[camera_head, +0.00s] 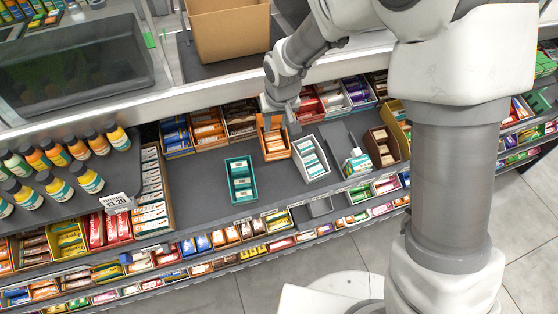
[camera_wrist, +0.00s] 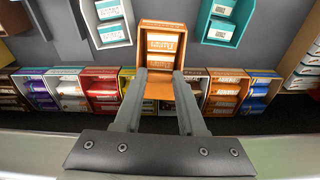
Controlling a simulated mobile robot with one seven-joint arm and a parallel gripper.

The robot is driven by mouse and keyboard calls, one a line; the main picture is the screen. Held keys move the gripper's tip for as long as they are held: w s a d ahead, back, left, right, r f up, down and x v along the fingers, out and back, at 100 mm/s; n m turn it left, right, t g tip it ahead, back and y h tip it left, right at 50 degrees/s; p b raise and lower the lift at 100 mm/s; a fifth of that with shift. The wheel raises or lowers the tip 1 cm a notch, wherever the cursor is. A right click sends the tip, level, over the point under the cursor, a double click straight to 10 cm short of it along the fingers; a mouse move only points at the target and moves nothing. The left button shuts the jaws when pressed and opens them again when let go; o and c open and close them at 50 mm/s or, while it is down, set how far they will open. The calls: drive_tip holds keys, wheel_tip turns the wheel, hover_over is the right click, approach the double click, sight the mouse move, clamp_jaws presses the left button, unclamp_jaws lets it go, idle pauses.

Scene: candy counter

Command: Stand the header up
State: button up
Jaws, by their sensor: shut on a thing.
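An orange candy box (camera_head: 276,148) with small packs in it stands on the dark shelf. My gripper (camera_head: 273,108) is above its rear end. The fingers hide the panel's side edges. Its exact tilt is hard to tell.
A teal box (camera_head: 241,181) stands to the left and a white box (camera_head: 311,158) close to the right. A row of filled boxes (camera_head: 207,127) lines the back. Bare shelf (camera_head: 200,182) lies left of the teal box.

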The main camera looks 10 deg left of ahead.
drive_tip(key=o, duration=0.6)
drive_tip(key=shift+r, duration=0.1)
drive_tip(key=p+v, duration=0.3)
drive_tip(key=v, duration=0.2)
drive_tip(key=shift+s+d+r+p, duration=0.1)
drive_tip(key=shift+s+r+p, duration=0.05)
drive_tip(key=shift+r+p, duration=0.2)
drive_tip(key=shift+r, duration=0.1)
drive_tip(key=s+d+r+m+t+h+p, duration=0.1)
drive_tip(key=s+d+r+m+p, duration=0.3)
drive_tip(key=d+r, duration=0.75)
drive_tip(key=s+d+r+t+p, duration=0.1)
drive_tip(key=s+d+r+p, duration=0.1)
drive_tip(key=s+d+r, duration=0.65)
drive_tip(key=s+d+r+m+p, duration=0.1)
drive_tip(key=s+d+r+p, duration=0.1)
drive_tip(key=s+d+r, duration=0.4)
drive_tip(key=shift+s+r+t+h, duration=0.2)
drive_tip(key=shift+r+t+h, duration=0.1)
drive_tip(key=shift+r, duration=0.5)
